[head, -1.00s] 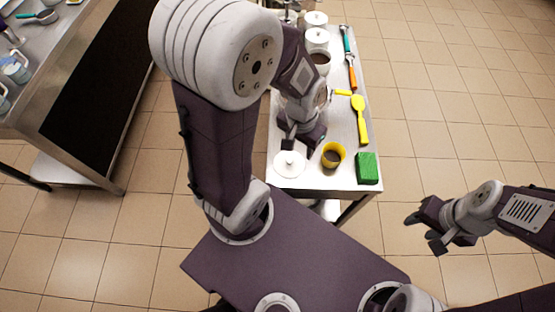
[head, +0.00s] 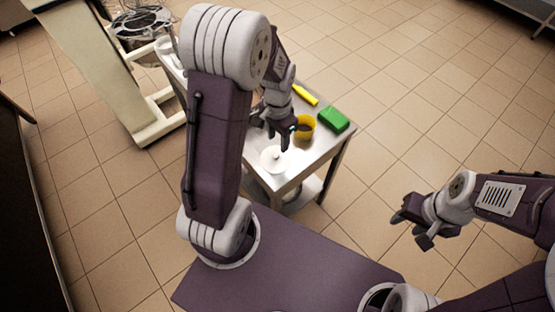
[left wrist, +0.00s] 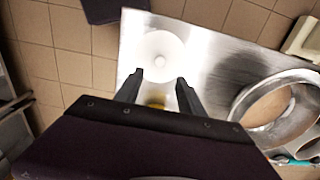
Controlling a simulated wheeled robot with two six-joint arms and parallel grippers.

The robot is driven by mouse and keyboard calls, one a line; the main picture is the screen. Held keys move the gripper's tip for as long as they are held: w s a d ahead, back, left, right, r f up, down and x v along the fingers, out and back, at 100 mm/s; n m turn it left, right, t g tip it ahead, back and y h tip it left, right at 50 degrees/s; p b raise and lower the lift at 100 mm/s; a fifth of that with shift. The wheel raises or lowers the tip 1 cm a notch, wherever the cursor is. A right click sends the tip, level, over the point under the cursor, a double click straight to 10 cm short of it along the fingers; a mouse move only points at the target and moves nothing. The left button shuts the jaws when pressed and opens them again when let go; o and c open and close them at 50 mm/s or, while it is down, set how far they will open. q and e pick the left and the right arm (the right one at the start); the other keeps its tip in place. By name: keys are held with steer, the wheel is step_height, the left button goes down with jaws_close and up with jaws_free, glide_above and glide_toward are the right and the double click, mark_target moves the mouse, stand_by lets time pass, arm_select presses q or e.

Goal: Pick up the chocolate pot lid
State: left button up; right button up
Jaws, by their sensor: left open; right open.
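The white round pot lid (head: 272,161) with a small knob lies flat near the front corner of the metal table. It also shows in the left wrist view (left wrist: 160,52), beyond my fingertips. My left gripper (head: 279,137) is open and empty above the table, just behind the lid. In the left wrist view its two fingers (left wrist: 160,78) are apart, with the lid ahead of them. My right gripper (head: 412,226) is open and empty over the floor, well right of the table.
A yellow cup (head: 304,126) with dark contents stands close behind the lid, beside my left gripper. A green block (head: 333,119) and a yellow utensil (head: 306,96) lie further back. A large round container (left wrist: 240,110) shows at right in the left wrist view. Floor right of the table is clear.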

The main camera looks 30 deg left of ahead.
mark_target(276, 155)
arm_select(q)
steer(key=shift+s+a+f, duration=0.1)
steer(key=shift+f, duration=0.5)
steer(key=shift+s+a+f, duration=0.25)
steer(key=shift+s, duration=0.1)
steer(key=f, duration=0.4)
steer(key=shift+s+d+f+b, duration=0.1)
steer(key=shift+d+f+b, duration=0.05)
steer(key=shift+d+b, duration=0.15)
steer(key=shift+a+f, duration=0.1)
steer(key=shift+f, duration=0.2)
jaws_close()
